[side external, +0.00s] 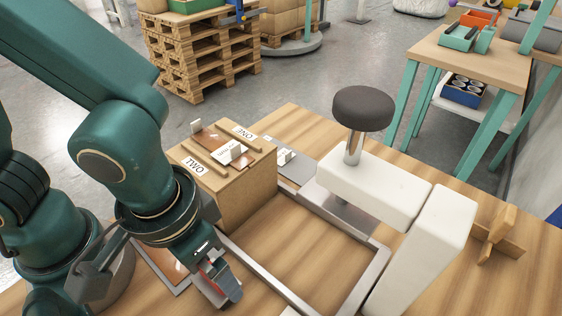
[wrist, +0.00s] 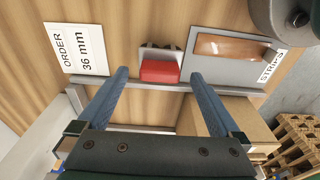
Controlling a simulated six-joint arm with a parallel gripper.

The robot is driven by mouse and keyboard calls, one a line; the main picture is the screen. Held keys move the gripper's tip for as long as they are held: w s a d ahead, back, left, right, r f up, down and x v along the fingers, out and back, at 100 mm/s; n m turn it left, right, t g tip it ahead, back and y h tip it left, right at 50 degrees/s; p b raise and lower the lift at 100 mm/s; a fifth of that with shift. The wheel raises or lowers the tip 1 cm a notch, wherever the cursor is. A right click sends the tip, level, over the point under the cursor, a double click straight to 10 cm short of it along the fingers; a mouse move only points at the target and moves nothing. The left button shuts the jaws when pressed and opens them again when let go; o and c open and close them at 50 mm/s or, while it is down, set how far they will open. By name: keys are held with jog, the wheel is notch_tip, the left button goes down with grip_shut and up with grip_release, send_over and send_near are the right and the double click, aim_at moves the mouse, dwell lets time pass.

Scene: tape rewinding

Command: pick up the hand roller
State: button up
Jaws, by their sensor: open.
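My gripper (side external: 226,284) is low over the table's front area in the side view, pointing down. In the wrist view my gripper (wrist: 157,74) is open, with its two blue fingers well apart. A red block-like piece (wrist: 160,71) with a grey and dark holder behind it lies between the fingertips in that picture. It may be the hand roller, but no roller is clear. No contact with the fingers shows. In the side view a bit of red shows beside the fingers, mostly hidden by my gripper.
A grey plate (wrist: 205,70) marked STRIPS bears a brown strip. A card (wrist: 75,49) reads ORDER 36 mm. A metal frame (side external: 262,277) lies on the table. A cardboard box (side external: 246,190) stands behind my gripper. A white arm with a dark knob (side external: 362,108) rises at right.

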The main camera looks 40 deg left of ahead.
jog(key=shift+w+f, duration=0.2)
jog(key=shift+f, duration=1.1)
jog(key=shift+w+f, duration=0.15)
jog(key=shift+f, duration=1.1)
jog(key=c, duration=1.4)
jog(key=shift+r, duration=5.05)
